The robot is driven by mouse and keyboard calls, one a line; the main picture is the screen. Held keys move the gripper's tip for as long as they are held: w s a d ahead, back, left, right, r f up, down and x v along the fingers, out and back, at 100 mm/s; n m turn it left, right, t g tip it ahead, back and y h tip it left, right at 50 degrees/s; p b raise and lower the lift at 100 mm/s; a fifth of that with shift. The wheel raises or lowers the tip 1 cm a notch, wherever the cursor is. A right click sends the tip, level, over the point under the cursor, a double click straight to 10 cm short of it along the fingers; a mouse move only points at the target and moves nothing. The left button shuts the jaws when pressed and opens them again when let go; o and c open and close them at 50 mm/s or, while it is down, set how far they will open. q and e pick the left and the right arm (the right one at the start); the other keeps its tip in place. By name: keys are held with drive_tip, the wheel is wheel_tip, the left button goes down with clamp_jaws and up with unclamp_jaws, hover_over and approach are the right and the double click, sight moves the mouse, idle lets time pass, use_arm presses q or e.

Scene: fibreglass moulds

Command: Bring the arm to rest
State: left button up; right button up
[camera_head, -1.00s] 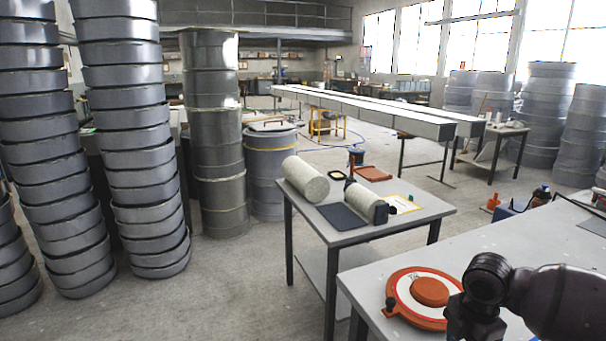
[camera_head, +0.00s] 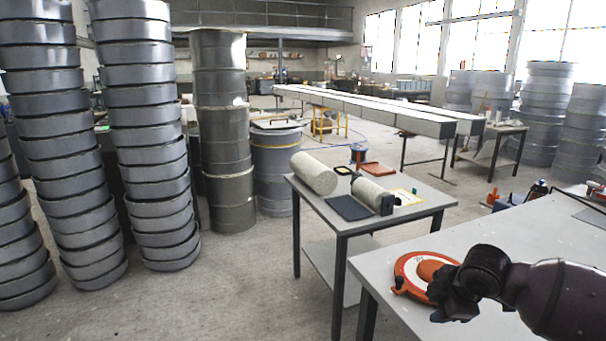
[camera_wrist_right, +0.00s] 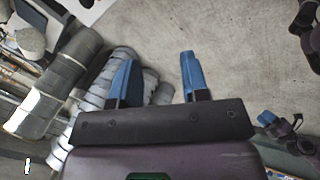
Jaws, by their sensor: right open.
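My right arm comes in from the lower right of the head view. Its gripper (camera_head: 452,304) is in front of the near table and hides part of the orange and white round piece (camera_head: 412,268) there. In the right wrist view the two blue fingers of the right gripper (camera_wrist_right: 158,76) stand apart with nothing between them. Bare floor and grey stacks show beyond them.
The near table (camera_head: 500,240) fills the lower right. A smaller table (camera_head: 415,215) behind it holds pale rolls (camera_head: 314,174), a dark mat (camera_head: 349,208) and an orange tray (camera_head: 377,169). Tall grey drum stacks (camera_head: 150,140) stand left. Floor (camera_head: 240,290) between is clear.

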drive_tip(key=a+f+m+t+y, duration=0.2)
drive_tip(key=a+m+t+y, duration=0.2)
drive_tip(key=a+m+t, duration=0.35)
drive_tip(key=s+d+f+m+h, duration=0.2)
drive_tip(key=s+f, duration=0.4)
drive_tip(key=s, duration=0.3)
drive_tip(key=s+d+f+m+h, duration=0.2)
drive_tip(key=s+f+m, duration=0.1)
drive_tip(key=s+f, duration=0.4)
drive_tip(key=s+d+f+m+g+h, duration=0.1)
drive_tip(key=s+d+f+m, duration=0.2)
drive_tip(key=s+f, duration=0.3)
drive_tip(key=s, duration=0.4)
drive_tip(key=shift+s+f+m+h, duration=0.3)
drive_tip(key=shift+s+m+h, duration=0.05)
drive_tip(key=shift+h, duration=0.05)
drive_tip(key=shift+a, duration=0.1)
